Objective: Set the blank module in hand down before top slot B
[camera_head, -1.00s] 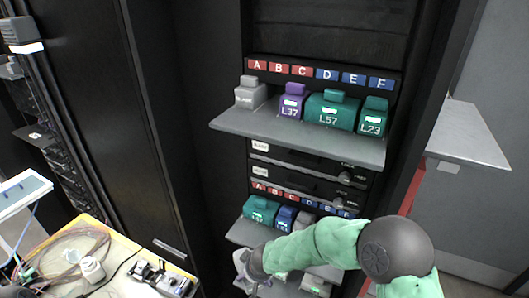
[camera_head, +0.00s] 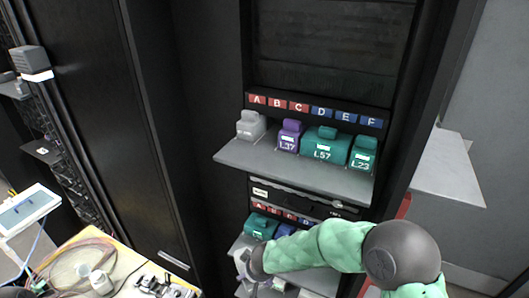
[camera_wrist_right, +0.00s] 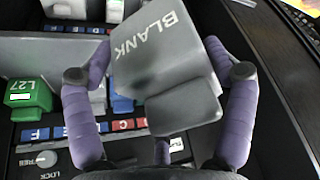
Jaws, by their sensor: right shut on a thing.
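My right gripper (camera_wrist_right: 160,88) is shut on a grey blank module (camera_wrist_right: 165,55) marked BLANK, with a purple finger on each side. In the head view, the right gripper (camera_head: 244,264) is low, in front of the lower shelf and below the top shelf (camera_head: 240,155); the held module is hard to make out there. The top B label (camera_head: 278,101) is on the red and blue strip. Below it, a narrow gap lies between a grey module (camera_head: 251,126) under A and purple L37 (camera_head: 289,136). My left gripper is not in view.
Teal L57 (camera_head: 324,145) and L23 (camera_head: 363,153) fill the right of the top shelf. The lower shelf holds a teal module (camera_head: 261,226) and others. The wrist view shows green L27 (camera_wrist_right: 32,98). The top shelf's front strip is bare.

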